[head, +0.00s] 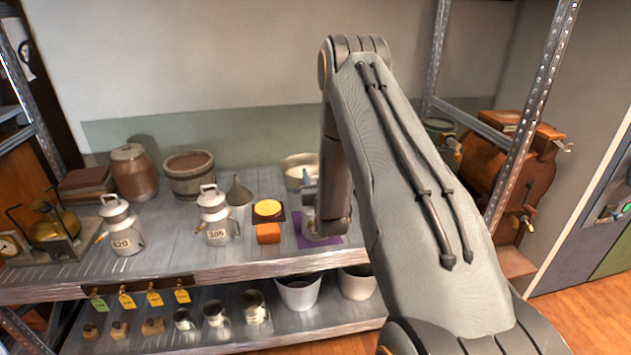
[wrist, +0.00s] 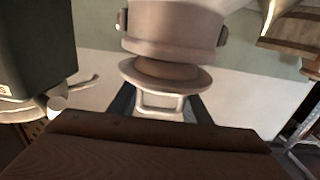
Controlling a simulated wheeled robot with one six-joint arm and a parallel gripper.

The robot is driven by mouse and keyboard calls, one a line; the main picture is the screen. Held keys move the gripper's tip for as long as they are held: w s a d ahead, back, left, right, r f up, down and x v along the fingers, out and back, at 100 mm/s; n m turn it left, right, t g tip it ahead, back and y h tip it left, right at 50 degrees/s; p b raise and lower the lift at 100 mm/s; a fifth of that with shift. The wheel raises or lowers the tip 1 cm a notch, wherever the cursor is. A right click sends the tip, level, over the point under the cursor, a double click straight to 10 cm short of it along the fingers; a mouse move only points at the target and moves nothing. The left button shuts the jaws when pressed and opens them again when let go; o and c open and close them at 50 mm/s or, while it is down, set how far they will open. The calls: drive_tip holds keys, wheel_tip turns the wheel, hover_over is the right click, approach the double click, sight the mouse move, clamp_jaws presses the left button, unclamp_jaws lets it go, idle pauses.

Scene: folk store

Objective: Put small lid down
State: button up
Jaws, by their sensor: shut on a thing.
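My gripper (wrist: 160,107) is shut on the handle of a pale metal small lid (wrist: 127,72) in the wrist view. A dark finger shows on each side of the handle. The lid's round flange lies beyond the handle, with a brownish neck and a wider pale body (wrist: 175,40) with side knobs behind it. I cannot tell whether that body is joined to the lid. In the head view my gripper (head: 314,222) is low over a purple mat (head: 334,240) on the upper shelf. A pale piece shows there, partly hidden by my arm.
An orange block (head: 268,233) and a yellow-topped item (head: 268,208) stand just left of the mat. Further left are a metal can marked 105 (head: 215,222), a funnel (head: 239,192) and another can (head: 120,228). A metal pan (head: 297,164) stands behind. My arm hides the right side of the shelf.

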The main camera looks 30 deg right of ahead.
wheel_tip(320, 180, up, 8)
drive_tip(key=b, duration=0.2)
drive_tip(key=s+a+f+n+y, duration=0.15)
drive_tip(key=s+a+f, duration=0.25)
drive_tip(key=a+f, duration=0.45)
drive_tip(key=s+a+f+n+y, duration=0.1)
drive_tip(key=s+a+f+y, duration=0.2)
drive_tip(key=s+a+f, duration=0.5)
drive_tip(key=s+a+r, duration=0.1)
drive_tip(key=s+a, duration=0.4)
drive_tip(key=shift+s+a+r+n+t+y+b, duration=0.15)
drive_tip(key=shift+s+a+n+t+y+b, duration=0.2)
drive_tip(key=shift+n+t, duration=0.1)
